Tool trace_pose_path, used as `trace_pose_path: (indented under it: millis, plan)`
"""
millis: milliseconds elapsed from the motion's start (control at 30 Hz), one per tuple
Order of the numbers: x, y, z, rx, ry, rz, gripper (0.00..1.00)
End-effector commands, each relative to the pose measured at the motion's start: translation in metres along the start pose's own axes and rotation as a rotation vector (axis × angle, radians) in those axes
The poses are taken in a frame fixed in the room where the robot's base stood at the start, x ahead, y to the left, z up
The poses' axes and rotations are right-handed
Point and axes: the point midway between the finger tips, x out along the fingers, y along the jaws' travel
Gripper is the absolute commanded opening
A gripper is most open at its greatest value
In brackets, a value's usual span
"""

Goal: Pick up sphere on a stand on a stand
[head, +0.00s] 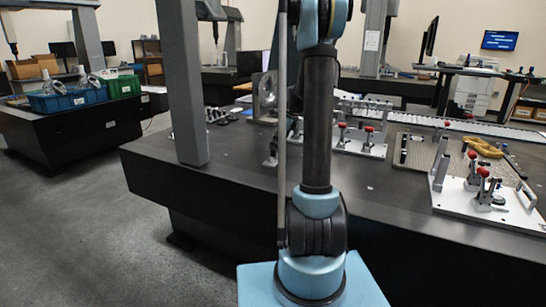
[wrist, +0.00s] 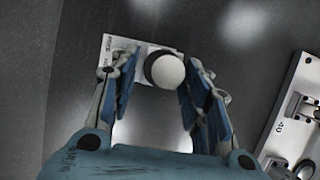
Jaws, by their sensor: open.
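The pale, round sphere (wrist: 166,71) shows in the upper middle of the wrist view, on a dark round stand of which only a rim shows. A white plate with small lettering (wrist: 112,47) lies beside it, partly behind the left finger. My gripper (wrist: 162,78) is open, with its blue-padded fingers on either side of the sphere. A gap shows on the left; the right finger is close, and I cannot tell whether it touches. In the head view my arm covers the middle, and I cannot make out the sphere there.
The dark table (head: 230,178) carries white fixture plates with red-knobbed clamps (head: 483,195) at the right. A grey gantry column (head: 187,90) rises at the table's left. In the wrist view a white fixture (wrist: 290,120) stands at the right edge. Floor at the left is clear.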

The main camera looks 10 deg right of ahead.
Motion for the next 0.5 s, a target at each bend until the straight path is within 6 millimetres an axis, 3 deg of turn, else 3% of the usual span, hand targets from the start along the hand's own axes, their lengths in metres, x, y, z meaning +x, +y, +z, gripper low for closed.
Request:
trace_pose_path:
  millis: [233,500]
  plan:
    - [0.032,-0.002,0.001,0.000,0.000,0.000,0.43]
    - [0.039,-0.002,0.001,0.000,0.000,0.000,0.43]
